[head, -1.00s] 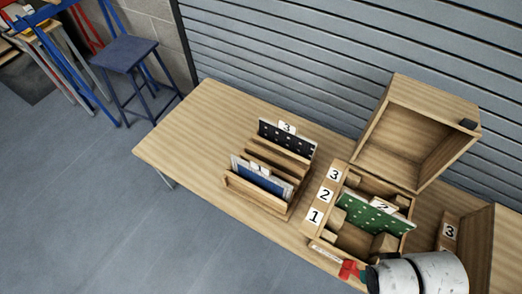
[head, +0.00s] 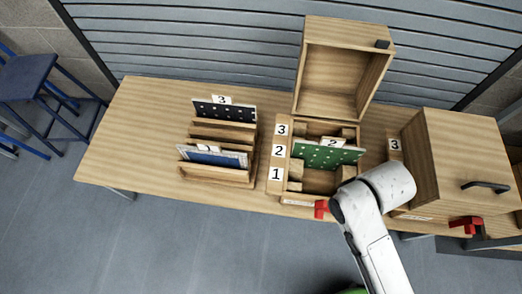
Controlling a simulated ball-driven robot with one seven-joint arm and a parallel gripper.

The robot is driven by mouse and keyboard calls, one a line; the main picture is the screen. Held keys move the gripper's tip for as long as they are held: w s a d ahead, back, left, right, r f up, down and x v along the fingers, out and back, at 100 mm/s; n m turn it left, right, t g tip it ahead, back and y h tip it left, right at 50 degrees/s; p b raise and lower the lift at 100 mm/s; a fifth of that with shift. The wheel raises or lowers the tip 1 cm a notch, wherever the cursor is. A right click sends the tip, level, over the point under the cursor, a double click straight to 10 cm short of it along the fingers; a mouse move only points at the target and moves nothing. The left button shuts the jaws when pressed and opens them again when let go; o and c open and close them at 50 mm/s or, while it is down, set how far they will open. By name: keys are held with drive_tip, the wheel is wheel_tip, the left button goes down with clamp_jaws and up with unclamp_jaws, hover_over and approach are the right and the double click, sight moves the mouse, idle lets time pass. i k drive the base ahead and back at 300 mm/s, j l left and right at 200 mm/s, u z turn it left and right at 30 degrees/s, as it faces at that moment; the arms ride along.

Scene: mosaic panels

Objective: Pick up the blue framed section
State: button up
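The blue framed section (head: 217,158) is a blue panel with a pale frame. It stands in the front slot of a wooden rack (head: 215,178) on the table, with a small label tag at its top edge. A dark panel with white dots (head: 222,110) and a tag "3" stands in the rack's rear slot. A green dotted panel (head: 325,154) with a tag "2" stands in the open wooden box to the right. My white arm reaches up from the bottom to the front of that box, right of the blue section. My gripper is not visible.
The open box's lid (head: 340,75) stands raised behind it. Labels 1, 2 and 3 line the box's left side (head: 276,160). A closed wooden box (head: 465,155) with a dark handle stands at the right. The table's left part (head: 130,135) is clear.

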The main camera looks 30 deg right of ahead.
sight(208, 152)
drive_tip(key=i+j, duration=0.2)
drive_tip(key=j, duration=0.2)
drive_tip(key=i+j, duration=0.15)
drive_tip(key=j, duration=0.2)
drive_tip(key=i+j, duration=0.2)
drive_tip(key=j, duration=0.2)
drive_tip(key=i+j, duration=0.15)
drive_tip(key=j, duration=0.2)
drive_tip(key=i+j, duration=0.2)
drive_tip(key=j, duration=0.2)
drive_tip(key=i+j, duration=0.15)
drive_tip(key=j, duration=0.2)
drive_tip(key=i+j+z, duration=0.1)
drive_tip(key=j, duration=0.3)
drive_tip(key=i, duration=0.1)
